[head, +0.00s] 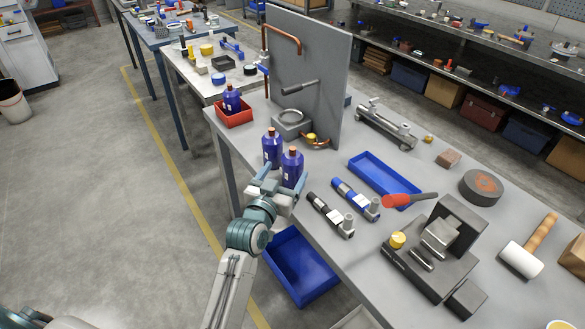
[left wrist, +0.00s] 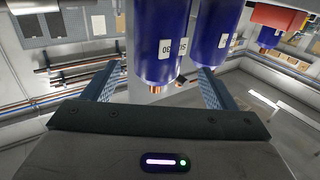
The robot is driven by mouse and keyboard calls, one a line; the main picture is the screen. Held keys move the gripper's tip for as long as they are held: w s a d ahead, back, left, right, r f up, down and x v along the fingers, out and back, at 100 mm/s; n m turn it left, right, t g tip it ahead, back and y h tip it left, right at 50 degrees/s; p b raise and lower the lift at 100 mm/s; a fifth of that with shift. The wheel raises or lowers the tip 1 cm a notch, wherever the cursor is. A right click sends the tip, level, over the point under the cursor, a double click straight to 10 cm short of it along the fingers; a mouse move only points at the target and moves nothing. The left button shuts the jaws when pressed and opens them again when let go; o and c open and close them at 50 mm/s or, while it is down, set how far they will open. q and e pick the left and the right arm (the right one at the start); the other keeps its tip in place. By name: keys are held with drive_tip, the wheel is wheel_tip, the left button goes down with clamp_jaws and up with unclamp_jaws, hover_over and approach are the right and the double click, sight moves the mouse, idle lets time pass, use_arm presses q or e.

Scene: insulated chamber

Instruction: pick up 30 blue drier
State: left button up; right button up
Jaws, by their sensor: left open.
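Two blue driers with copper ends stand upright side by side on the grey bench: a nearer one (head: 292,168) and a farther one (head: 271,149). A third blue drier (head: 232,100) stands in a red tray (head: 238,119). My left gripper (head: 280,180) is open and empty at the bench edge, just in front of the nearer drier. In the left wrist view, which looks upside down, a drier (left wrist: 158,35) labelled 30 appears between the open fingers. A second labelled drier (left wrist: 213,35) is beside it, behind one finger. I cannot tell whether the fingers touch either.
Two valve-like parts, one black (head: 328,214) and one blue (head: 352,197), lie right of the driers. A blue tray (head: 384,180) is behind them. A grey upright panel (head: 320,80) stands at the back. A blue bin (head: 300,268) sits below the bench edge.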

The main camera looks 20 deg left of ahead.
sight(288, 169)
use_arm(q)
drive_tip(key=shift+w+d+r+p, duration=0.1)
drive_tip(key=shift+w+r+p, duration=0.15)
drive_tip(key=shift+w, duration=0.4)
drive_tip(key=w, duration=0.2)
drive_tip(key=w+p, duration=0.1)
drive_tip(key=shift+w+d+f, duration=0.15)
drive_tip(key=shift+w+d, duration=0.1)
drive_tip(key=shift+w+f, duration=0.1)
drive_tip(key=shift+w, duration=0.25)
drive_tip(key=shift+s, duration=0.1)
drive_tip(key=shift+c, duration=0.7)
drive_tip(key=c, duration=1.1)
drive_tip(key=shift+c, duration=0.3)
